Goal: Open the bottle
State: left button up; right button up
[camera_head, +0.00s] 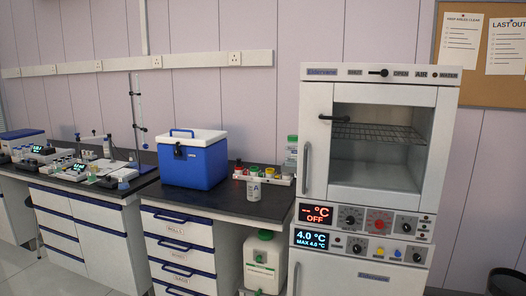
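Neither of my grippers shows in the head view. A small whitish bottle (253,191) with a dark mark on it stands upright near the front edge of the black counter (220,204). A clear bottle (291,160) with a green cap stands farther back beside the tall appliance. The small bottle's top is too small to make out clearly. Which of these the task means, I cannot tell.
A blue cooler box (195,167) with a white lid stands on the counter. A white rack (262,178) holds several coloured caps. A white canister (266,245) stands below. A tall white oven-like appliance (319,92) is at right. Lab gear crowds the left bench.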

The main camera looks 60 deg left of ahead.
aim_at(291, 147)
jog(key=u, duration=1.7)
jog(key=i+u, duration=0.1)
jog(key=i, duration=0.5)
jog(key=i+u, duration=0.1)
jog(key=i, duration=0.45)
jog(key=i+l, duration=0.15)
jog(key=i, duration=0.45)
jog(key=i+l+u, duration=0.15)
jog(key=i, duration=0.45)
